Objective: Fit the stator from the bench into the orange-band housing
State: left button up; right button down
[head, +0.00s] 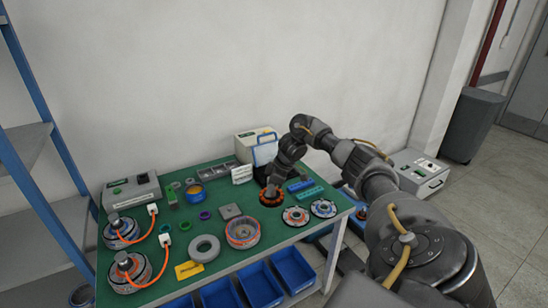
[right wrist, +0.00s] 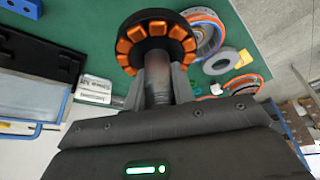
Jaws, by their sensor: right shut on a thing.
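The stator (head: 270,199), a dark ring with orange coils, is under my right gripper (head: 274,186) at the back right of the bench. In the right wrist view the stator (right wrist: 131,49) shows large, with my right gripper (right wrist: 158,80) shut on the grey shaft at its centre. I cannot tell whether the stator touches the bench. The housing with the orange band (head: 242,240) sits open on the bench, to the front left of the stator. It also shows in the right wrist view (right wrist: 205,32), beyond the stator. My left gripper is not in view.
Two round discs (head: 295,216) lie right of the housing, and a grey ring (head: 205,248) lies left of it. Two motors with orange cables (head: 122,233) stand at the left. Teal blocks (head: 309,193) lie near the stator. Blue bins (head: 262,285) hang along the front edge.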

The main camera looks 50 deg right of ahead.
jog(key=w+a, duration=0.4)
jog(key=a, duration=0.8)
notch_tip(320, 180, down, 7)
jog(key=b, duration=0.3)
jog(key=shift+w, duration=0.2)
jog(key=shift+d+f+b, duration=0.1)
jog(key=shift+f+b, duration=0.1)
jog(key=shift+b, duration=0.1)
jog(key=shift+s+f, duration=0.15)
jog(key=shift+f, duration=0.65)
jog(key=shift+f, duration=0.15)
jog(key=shift+f+b, duration=0.35)
jog(key=shift+f, duration=0.2)
jog(key=shift+f, duration=0.2)
